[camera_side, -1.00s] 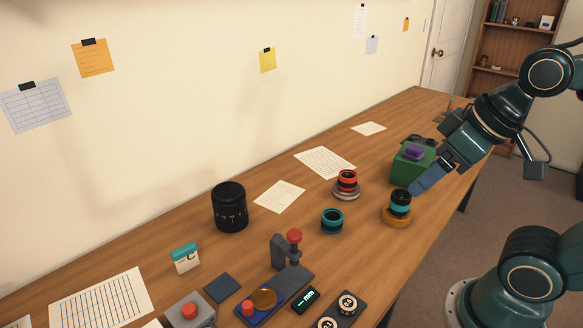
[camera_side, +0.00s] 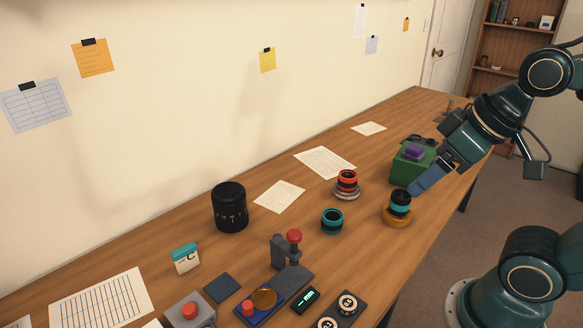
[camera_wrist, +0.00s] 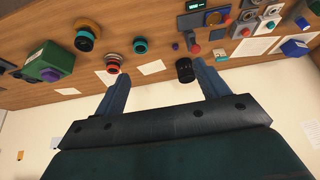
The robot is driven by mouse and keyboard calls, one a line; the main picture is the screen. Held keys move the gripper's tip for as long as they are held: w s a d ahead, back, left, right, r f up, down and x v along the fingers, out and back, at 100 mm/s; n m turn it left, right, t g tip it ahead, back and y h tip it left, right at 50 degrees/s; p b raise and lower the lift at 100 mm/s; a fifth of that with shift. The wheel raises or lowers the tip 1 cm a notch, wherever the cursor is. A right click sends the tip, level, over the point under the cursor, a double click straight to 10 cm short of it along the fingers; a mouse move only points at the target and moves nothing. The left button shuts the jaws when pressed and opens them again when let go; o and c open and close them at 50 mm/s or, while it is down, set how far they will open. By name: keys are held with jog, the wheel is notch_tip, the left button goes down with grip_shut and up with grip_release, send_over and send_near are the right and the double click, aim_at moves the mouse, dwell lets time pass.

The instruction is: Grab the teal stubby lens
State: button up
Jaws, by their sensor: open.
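A short black lens with teal bands (camera_side: 332,221) stands on the bare wooden table. It also shows in the wrist view (camera_wrist: 140,46), above the gap between my fingers. A taller black lens with a teal band (camera_side: 400,202) stands on a round wooden base; it shows at the upper left in the wrist view (camera_wrist: 85,36). My gripper (camera_side: 416,189) shows blue fingers just right of and above this taller lens in the side view. In the wrist view my gripper (camera_wrist: 161,70) is open, with nothing between its fingers.
A red-banded lens (camera_side: 347,183) stands on a pale base. A green box with a purple top (camera_side: 412,163) is near my gripper. A large black cylinder (camera_side: 230,207), a small press with a red knob (camera_side: 293,237) and paper sheets (camera_side: 324,162) lie around. Bare wood surrounds the short lens.

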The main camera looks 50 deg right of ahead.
jog(key=shift+w, duration=0.15)
jog(key=m+g, duration=0.6)
jog(key=m, duration=1)
send_over(333, 215)
notch_tip(333, 215, down, 17)
jog(key=shift+w+f, duration=0.15)
jog(key=shift+w, duration=0.05)
jog(key=shift+f, duration=0.1)
jog(key=shift+f, duration=4.2)
jog(key=shift+s+f, duration=0.1)
jog(key=shift+f, duration=2.5)
